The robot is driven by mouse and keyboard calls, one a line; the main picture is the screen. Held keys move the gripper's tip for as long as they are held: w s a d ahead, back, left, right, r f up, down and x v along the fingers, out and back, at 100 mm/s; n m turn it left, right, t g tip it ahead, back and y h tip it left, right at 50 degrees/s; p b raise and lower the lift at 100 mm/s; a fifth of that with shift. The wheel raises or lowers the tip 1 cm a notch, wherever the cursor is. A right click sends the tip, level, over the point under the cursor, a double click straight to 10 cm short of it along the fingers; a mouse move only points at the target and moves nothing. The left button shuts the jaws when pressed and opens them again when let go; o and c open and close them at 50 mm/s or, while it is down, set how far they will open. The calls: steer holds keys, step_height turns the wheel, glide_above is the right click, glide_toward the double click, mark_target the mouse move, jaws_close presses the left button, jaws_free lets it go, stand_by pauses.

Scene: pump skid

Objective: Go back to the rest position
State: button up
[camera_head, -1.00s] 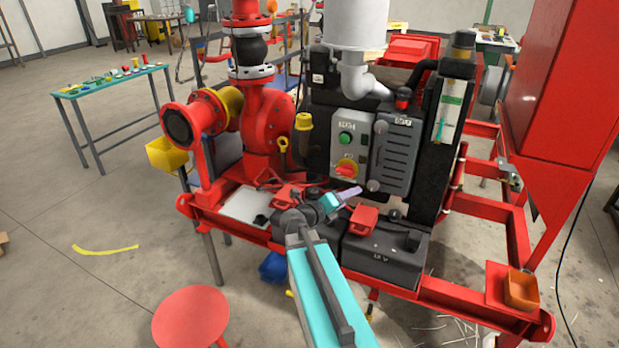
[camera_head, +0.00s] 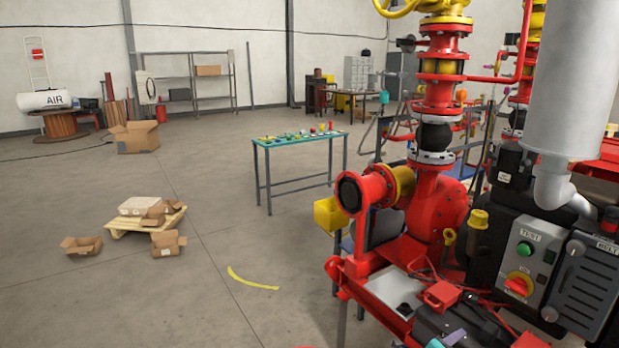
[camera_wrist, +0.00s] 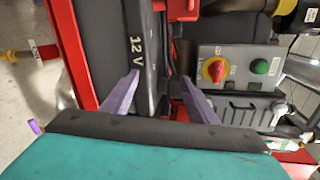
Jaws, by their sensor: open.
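My gripper (camera_wrist: 160,88) shows in the wrist view with its two purple fingers apart and nothing between them. It is over the pump skid, facing the black 12 V battery (camera_wrist: 136,52) and the grey control panel (camera_wrist: 238,66) to the right. I cannot tell how far the fingertips are from the battery. In the head view, most of my arm is out of the picture.
The red pump (camera_head: 440,205) and the control box (camera_head: 530,258) fill the right of the head view. A teal-edged table (camera_head: 300,139) with small parts stands behind. A pallet (camera_head: 145,222) with cardboard boxes is at left.

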steer(key=a+f+n+t+y, duration=0.1)
steer(key=a+f+n+y, duration=0.6)
steer(key=a+f, duration=0.4)
steer(key=a+f+n+t+y, duration=0.1)
steer(key=a+f+n+y, duration=0.4)
steer(key=a+f+n, duration=0.6)
steer(key=s+a+f+n+g+y, duration=0.2)
steer(key=s+a+f+g, duration=0.15)
steer(key=s+a, duration=0.35)
steer(key=s+a+f+n+g+y, duration=0.1)
steer(key=s+a+f+n+g, duration=0.2)
steer(key=s, duration=0.4)
steer(key=s+f+n+g, duration=0.3)
steer(key=s+f, duration=0.1)
steer(key=s, duration=0.4)
steer(key=s+d+r+n+g+h, duration=0.1)
steer(key=s+d+n+g, duration=0.1)
steer(key=s, duration=0.6)
steer(key=s+d+r+n+g+h, duration=0.1)
steer(key=s+d+n+g, duration=0.1)
steer(key=s+g, duration=0.3)
steer(key=s+n, duration=0.1)
steer(key=s, duration=0.2)
steer(key=shift+d+n, duration=0.3)
steer(key=shift+d, duration=0.05)
